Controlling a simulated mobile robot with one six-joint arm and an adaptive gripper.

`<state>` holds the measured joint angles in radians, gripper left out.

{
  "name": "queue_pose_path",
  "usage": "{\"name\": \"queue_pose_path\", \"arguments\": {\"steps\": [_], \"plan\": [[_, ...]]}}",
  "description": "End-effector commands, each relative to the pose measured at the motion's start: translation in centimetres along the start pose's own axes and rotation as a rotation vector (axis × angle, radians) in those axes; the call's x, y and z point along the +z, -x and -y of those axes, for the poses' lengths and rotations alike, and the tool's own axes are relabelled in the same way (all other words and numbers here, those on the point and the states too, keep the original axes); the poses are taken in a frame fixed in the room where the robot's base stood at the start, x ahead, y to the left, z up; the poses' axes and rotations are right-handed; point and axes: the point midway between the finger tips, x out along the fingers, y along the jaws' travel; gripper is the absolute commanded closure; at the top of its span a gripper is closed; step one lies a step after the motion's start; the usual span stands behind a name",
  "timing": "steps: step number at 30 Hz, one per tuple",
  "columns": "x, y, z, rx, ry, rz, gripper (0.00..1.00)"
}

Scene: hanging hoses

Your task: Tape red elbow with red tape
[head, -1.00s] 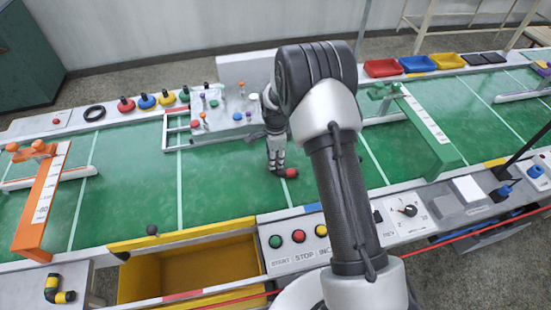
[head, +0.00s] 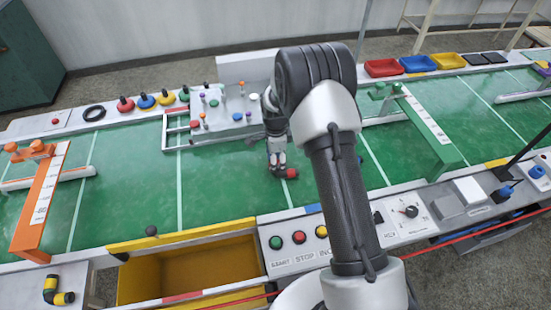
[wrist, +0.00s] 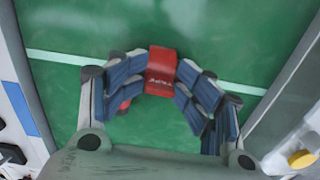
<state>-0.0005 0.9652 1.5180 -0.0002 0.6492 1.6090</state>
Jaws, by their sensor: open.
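A red piece (head: 292,173), probably the red elbow, rests on the green belt below my arm. In the wrist view the red piece (wrist: 161,72) has small unreadable lettering and lies between the tips of my gripper (wrist: 160,80). A smaller bit of red shows behind the left finger. My gripper (head: 277,169) is open, with its blue-padded fingers on either side of the red piece; I cannot tell whether they touch it. A red, black-topped item (head: 125,104), possibly the red tape, stands on the back ledge, well to the left of my gripper.
A yellow bin (head: 185,270) and button panel are in front.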

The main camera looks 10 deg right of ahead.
Motion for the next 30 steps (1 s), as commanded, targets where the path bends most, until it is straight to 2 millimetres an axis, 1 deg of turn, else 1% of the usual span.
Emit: {"name": "queue_pose_path", "arguments": {"steps": [1,11,14,16,20,24,30], "plan": [[-0.1,-0.7,-0.7,0.019,0.0,-0.001,0.53],[-0.1,-0.7,-0.8,0.023,0.0,-0.002,0.53],[-0.1,-0.4,-0.8,0.023,0.0,-0.001,0.53],[-0.1,0.2,-0.8,0.022,0.0,-0.001,0.53],[-0.1,2.6,-0.5,0.014,0.0,-0.001,0.53],[0.0,5.8,-0.3,0.008,0.0,-0.001,0.53],[0.0,9.7,-0.2,0.005,0.0,-0.001,0.53]]}}
